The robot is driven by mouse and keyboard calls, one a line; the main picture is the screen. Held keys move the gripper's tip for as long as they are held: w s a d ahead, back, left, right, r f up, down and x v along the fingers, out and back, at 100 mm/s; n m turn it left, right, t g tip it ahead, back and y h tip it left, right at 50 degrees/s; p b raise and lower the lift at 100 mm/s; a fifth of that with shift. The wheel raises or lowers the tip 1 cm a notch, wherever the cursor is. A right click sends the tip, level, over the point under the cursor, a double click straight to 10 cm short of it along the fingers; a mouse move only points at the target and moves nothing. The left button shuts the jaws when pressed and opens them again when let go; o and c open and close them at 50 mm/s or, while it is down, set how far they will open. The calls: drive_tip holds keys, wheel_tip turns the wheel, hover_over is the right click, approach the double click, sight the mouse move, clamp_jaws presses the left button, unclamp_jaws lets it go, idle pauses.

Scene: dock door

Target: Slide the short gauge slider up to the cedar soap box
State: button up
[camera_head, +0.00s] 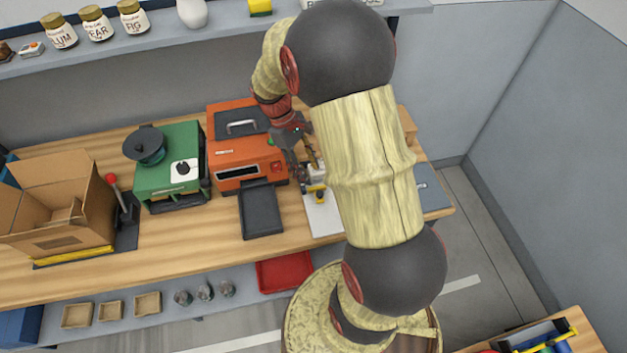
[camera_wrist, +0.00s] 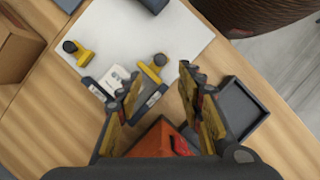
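I cannot tell which is the short gauge slider. My gripper (camera_wrist: 160,76) is open, its fingers framing the right yellow arm in this view; contact cannot be told. In the head view, my gripper (camera_head: 300,158) is near the gauge (camera_head: 317,187), partly hidden by my arm.
An orange machine (camera_head: 235,150) with a dark tray (camera_head: 261,211) stands left of the board; the tray (camera_wrist: 240,108) also shows in the wrist view. A green machine (camera_head: 168,165) and an open carton (camera_head: 60,205) stand farther left. A shelf hangs behind.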

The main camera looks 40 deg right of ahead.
drive_tip(key=v, duration=0.3)
drive_tip(key=shift+w+r, duration=0.1)
drive_tip(key=shift+r, duration=0.15)
drive_tip(key=shift+c, duration=0.5)
